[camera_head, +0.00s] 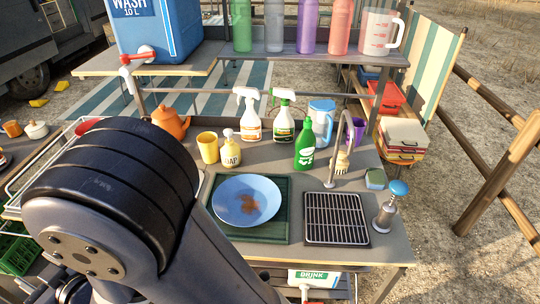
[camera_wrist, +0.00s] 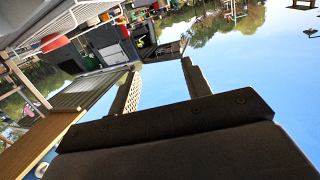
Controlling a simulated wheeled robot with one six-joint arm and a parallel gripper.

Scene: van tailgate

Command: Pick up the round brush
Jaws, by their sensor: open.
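A short upright item with a rounded blue top and a grey metal-looking body (camera_head: 388,210) stands at the right front corner of the counter. It may be the round brush, but I cannot tell for sure. In the head view my arm fills the lower left, and the gripper itself is not visible there.
A blue plate with a brown stain (camera_head: 247,201) lies on a green mat (camera_head: 272,233). Beside it are a black drying rack (camera_head: 336,218), a curved tap (camera_head: 336,150) and a sponge (camera_head: 375,178). Spray bottles (camera_head: 249,115), a green bottle (camera_head: 304,146) and a blue jug (camera_head: 320,118) stand behind.

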